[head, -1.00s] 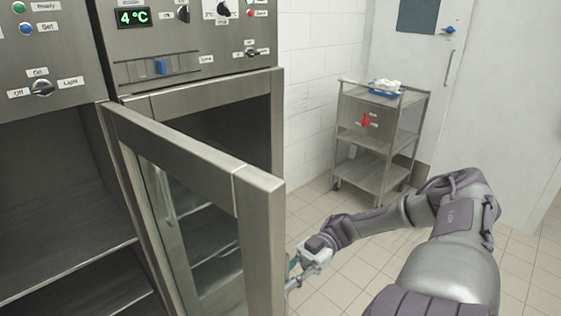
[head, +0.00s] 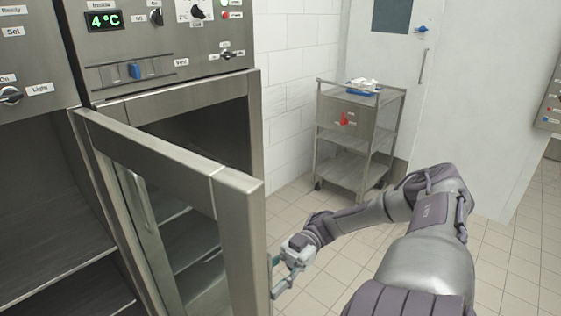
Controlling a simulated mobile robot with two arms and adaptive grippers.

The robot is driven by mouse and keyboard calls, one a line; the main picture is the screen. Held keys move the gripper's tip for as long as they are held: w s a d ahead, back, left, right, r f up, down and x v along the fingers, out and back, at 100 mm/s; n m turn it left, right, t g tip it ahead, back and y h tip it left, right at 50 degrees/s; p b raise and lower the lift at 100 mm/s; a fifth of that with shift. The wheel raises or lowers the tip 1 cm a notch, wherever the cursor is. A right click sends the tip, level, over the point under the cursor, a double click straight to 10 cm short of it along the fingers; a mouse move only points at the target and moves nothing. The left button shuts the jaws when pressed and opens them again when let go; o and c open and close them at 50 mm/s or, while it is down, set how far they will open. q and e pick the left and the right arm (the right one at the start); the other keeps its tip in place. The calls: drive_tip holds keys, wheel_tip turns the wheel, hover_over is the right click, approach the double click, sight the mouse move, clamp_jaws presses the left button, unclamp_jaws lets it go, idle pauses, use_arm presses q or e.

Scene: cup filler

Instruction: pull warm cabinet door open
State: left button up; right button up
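A framed glass door (head: 238,225) stands swung open from the steel cabinet (head: 258,130) whose panel reads 4 °C. I see no label naming this cabinet as warm. The door's free edge points toward me, and its handle shows faintly through the glass. My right gripper (head: 279,280) is low, just right of the door's free edge, at its outer side. Its fingers are partly hidden behind the door frame, so I cannot tell whether they touch the door or are shut. My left gripper is out of view.
Another cabinet opening (head: 35,190) with shelves lies at the left. A steel trolley (head: 358,140) with a blue tray (head: 363,88) on top stands by the white wall. Tiled floor (head: 330,275) is free around my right arm.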

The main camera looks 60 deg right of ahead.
drive_tip(key=s+d, duration=0.1)
drive_tip(key=d, duration=1)
drive_tip(key=shift+d, duration=0.2)
drive_tip(key=shift+s, duration=0.1)
drive_tip(key=shift+f, duration=0.1)
